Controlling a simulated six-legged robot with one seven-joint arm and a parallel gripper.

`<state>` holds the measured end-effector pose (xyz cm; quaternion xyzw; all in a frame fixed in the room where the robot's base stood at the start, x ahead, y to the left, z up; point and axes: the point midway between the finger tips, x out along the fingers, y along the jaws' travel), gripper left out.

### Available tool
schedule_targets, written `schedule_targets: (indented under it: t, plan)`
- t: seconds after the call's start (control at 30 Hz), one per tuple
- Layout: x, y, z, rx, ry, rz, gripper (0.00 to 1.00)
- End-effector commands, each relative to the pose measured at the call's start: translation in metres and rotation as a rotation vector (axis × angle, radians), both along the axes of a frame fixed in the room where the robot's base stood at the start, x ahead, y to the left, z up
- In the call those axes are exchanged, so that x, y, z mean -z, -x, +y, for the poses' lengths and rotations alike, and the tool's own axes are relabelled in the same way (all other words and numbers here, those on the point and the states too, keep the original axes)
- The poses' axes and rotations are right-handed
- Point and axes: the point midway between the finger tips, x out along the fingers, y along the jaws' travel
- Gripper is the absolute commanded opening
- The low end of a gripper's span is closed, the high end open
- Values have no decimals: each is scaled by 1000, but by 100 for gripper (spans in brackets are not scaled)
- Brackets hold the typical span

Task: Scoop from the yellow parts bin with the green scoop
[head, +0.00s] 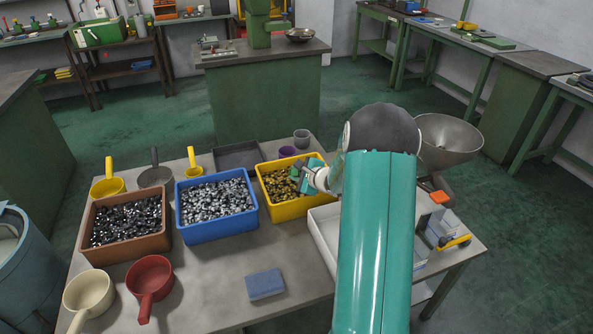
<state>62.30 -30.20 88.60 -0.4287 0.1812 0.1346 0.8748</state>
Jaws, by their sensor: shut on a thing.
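The yellow parts bin (290,212) stands on the work table, right of the blue bin, and holds small brassy parts (277,186). My teal arm comes up from the bottom right and covers the bin's right side. My gripper (312,177) is at the bin's right part, small and partly hidden by my arm. It is shut on the green scoop (303,181), of which only a small green part shows, at the parts. I cannot tell how deep the scoop sits or whether it holds parts.
The blue bin (222,230) of silvery parts and the brown bin (130,248) of dark parts stand to the left. Several other scoops lie around them. A blue block (265,284) lies in front. A metal funnel (446,138) and a white tray (322,232) are right.

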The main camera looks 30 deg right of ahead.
Motion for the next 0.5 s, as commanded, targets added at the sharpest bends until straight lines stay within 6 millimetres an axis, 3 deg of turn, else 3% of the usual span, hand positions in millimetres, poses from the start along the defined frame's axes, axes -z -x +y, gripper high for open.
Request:
schedule_targets:
  t: [0.03, 0.5]
  plan:
    - [-10, 0, 0, -1, 9, -11, 0]
    - [-60, 8, 7, -2, 68, -79, 0]
